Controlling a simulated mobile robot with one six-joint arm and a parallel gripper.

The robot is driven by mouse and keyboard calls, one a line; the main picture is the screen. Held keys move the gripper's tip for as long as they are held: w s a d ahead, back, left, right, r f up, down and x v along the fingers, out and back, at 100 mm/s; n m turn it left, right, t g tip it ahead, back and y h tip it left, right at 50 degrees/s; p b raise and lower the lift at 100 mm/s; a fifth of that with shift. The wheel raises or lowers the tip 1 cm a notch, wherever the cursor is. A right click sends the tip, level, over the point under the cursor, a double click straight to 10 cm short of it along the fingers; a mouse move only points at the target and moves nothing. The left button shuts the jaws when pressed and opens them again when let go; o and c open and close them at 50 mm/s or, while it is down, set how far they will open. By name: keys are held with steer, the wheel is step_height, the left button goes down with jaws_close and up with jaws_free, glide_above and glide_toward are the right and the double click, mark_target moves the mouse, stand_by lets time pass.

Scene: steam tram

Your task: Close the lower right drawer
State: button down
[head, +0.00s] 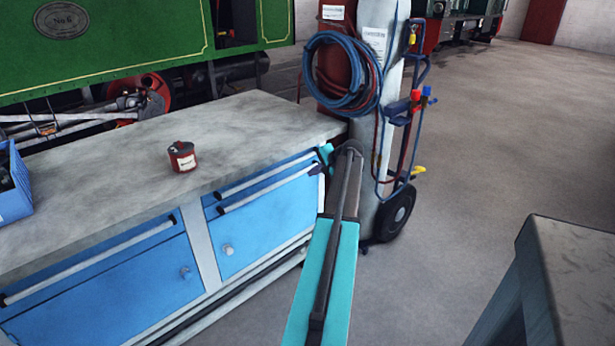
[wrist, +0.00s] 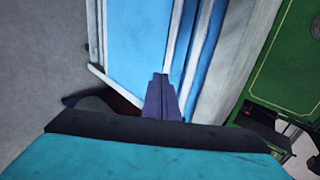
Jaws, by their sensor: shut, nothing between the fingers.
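The lower right drawer (head: 272,187) is a narrow blue front with a pale bar handle, in the right part of the workbench cabinet. It looks nearly flush; I cannot tell whether a small gap is left. In the wrist view its pale handle (wrist: 181,40) runs up the middle of the picture. My gripper (head: 319,169) is at the right end of the drawer fronts, partly hidden by my arm. Its dark fingers (wrist: 160,79) are together and empty, close in front of the lower drawer's handle. I cannot tell whether they touch it.
The upper right drawer (head: 265,172) is just above and a blue door (head: 255,235) below. A red can (head: 182,157) and a blue crate (head: 14,190) stand on the worktop (head: 110,180). A hose trolley (head: 395,120) stands close behind my arm. Floor to the right is clear before a grey table (head: 575,260).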

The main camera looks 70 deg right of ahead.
steer(key=shift+s+a+r, duration=0.25)
steer(key=shift+s+r, duration=0.25)
steer(key=w+a+f+n+g+y, duration=0.1)
steer(key=w+a+f+n+y, duration=0.1)
steer(key=w+a+f, duration=0.75)
steer(key=w+a+f+n+g+y, duration=0.1)
steer(key=w+a+f+n+y, duration=0.15)
steer(key=w+a+f, duration=0.75)
steer(key=a+f+n+g+y+p, duration=0.15)
steer(key=a+f, duration=0.35)
steer(key=a, duration=0.8)
steer(key=a+f+n+g+y, duration=0.1)
steer(key=a+f+n+g, duration=0.2)
steer(key=a, duration=1)
steer(key=s+a+f+n+g, duration=0.25)
steer(key=s+a+f, duration=0.2)
steer(key=a, duration=0.75)
steer(key=s+a+f+n+g, duration=0.1)
steer(key=s+a+f+n, duration=0.3)
steer(key=a, duration=0.7)
steer(key=s+a+f+n+g+h, duration=0.1)
steer(key=s+a+f+n+g, duration=0.1)
steer(key=s+a, duration=0.5)
steer(key=s+a+f+n+g+h+p, duration=0.1)
steer(key=s+a+n, duration=0.4)
steer(key=s, duration=0.6)
steer(key=shift+a+f+g+h, duration=0.6)
steer(key=shift+a+f, duration=0.35)
